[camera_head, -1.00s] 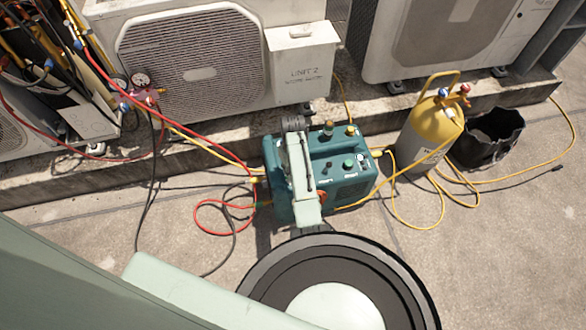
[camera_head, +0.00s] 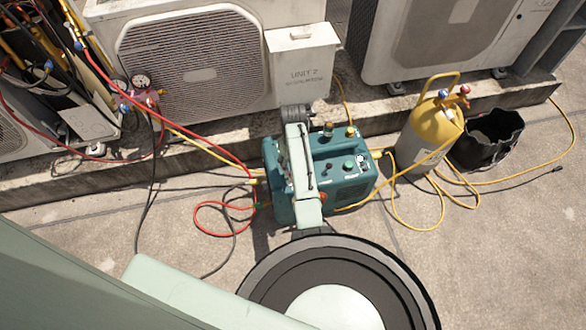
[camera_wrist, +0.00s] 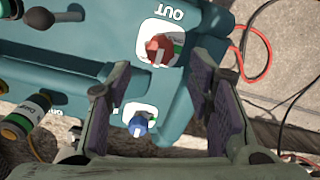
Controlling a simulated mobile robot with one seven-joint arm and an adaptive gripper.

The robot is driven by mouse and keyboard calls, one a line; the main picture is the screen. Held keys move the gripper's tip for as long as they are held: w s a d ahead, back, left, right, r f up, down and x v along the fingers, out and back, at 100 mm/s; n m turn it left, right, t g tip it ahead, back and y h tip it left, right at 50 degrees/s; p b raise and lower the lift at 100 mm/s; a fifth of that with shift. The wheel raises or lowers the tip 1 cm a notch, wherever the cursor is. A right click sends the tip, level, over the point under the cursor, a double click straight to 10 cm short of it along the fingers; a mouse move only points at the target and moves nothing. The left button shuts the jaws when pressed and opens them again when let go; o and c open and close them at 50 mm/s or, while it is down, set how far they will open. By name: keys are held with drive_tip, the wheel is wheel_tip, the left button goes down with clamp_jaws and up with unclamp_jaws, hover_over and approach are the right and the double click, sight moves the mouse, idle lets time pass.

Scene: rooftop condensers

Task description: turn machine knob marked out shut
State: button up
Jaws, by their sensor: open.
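The teal machine (camera_head: 348,172) stands on the concrete, partly hidden by my arm. In the wrist view its side (camera_wrist: 85,75) shows close up. The red knob (camera_wrist: 158,48) sits on a white plate under the upside-down word OUT, with a pale pointer mark toward the picture's bottom. A blue knob (camera_wrist: 140,122) on another white plate is nearer the bottom. My gripper (camera_wrist: 158,92) is open, with its fingers apart to left and right and nothing between them. The red knob lies just beyond the fingertips, apart from them. The fingers are hidden in the head view.
Red and yellow hoses (camera_head: 222,205) lie left of the machine. A yellow-topped cylinder (camera_head: 428,135) and a black bucket (camera_head: 487,140) stand on its right, with a looped yellow hose. Condenser units (camera_head: 195,60) stand behind on a kerb. Open concrete lies at right front.

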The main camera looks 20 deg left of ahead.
wheel_tip(320, 180, up, 7)
idle(0.3)
idle(0.4)
